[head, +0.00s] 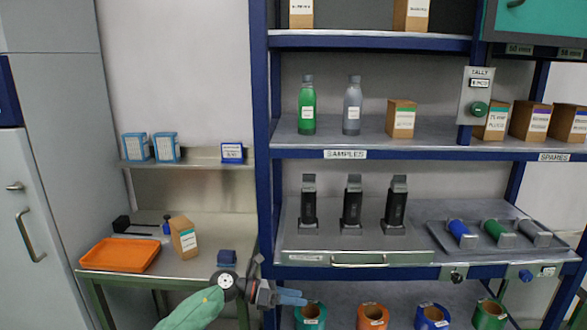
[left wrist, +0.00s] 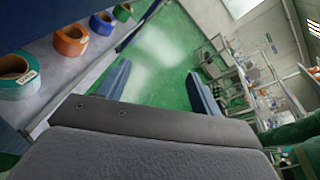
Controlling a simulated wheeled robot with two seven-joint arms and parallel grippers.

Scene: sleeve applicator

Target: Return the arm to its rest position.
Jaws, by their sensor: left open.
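My left arm comes in at the bottom of the head view, with a green sleeve. My left gripper (head: 290,297) is in front of the rack's left post, low near the bottom shelf. In the left wrist view its two blue fingers (left wrist: 158,90) stand wide apart with only green floor seen between them. The left gripper is open and empty. My right gripper is in neither view.
The blue rack (head: 262,130) stands close beside the gripper. Tape rolls (head: 372,315) sit on its bottom shelf. Left are a side table with an orange tray (head: 120,254) and a small box (head: 184,237). Green floor (left wrist: 175,50) is open beyond the fingers.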

